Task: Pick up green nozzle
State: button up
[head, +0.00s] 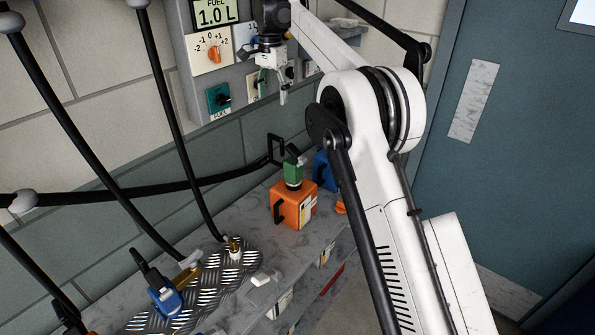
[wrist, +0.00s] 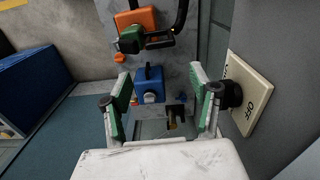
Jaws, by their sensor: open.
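The green nozzle (head: 293,174) stands on top of the orange tank (head: 290,207) on the bench, with a black handle and hose beside it. In the wrist view the nozzle (wrist: 131,38) is at the top, left of centre, over the orange tank (wrist: 143,15). My gripper (head: 272,88) is up by the wall panel, above and apart from the nozzle. In the wrist view the green-padded fingers of my gripper (wrist: 160,74) are spread wide with nothing between the pads. The nozzle's lower end is hidden.
A blue tank (head: 325,171) stands behind the orange one, partly behind my arm. The control panel (head: 207,55) is close to my gripper; an on/off switch plate (wrist: 247,95) is at right in the wrist view. Black hoses hang at left. A blue nozzle (head: 166,298) lies on the metal plate.

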send_over(275, 135)
jog(key=f, duration=0.8)
jog(key=shift+s+f+p, duration=0.2)
jog(key=shift+f+p, duration=0.95)
jog(key=shift+f, duration=1.9)
grip_shut()
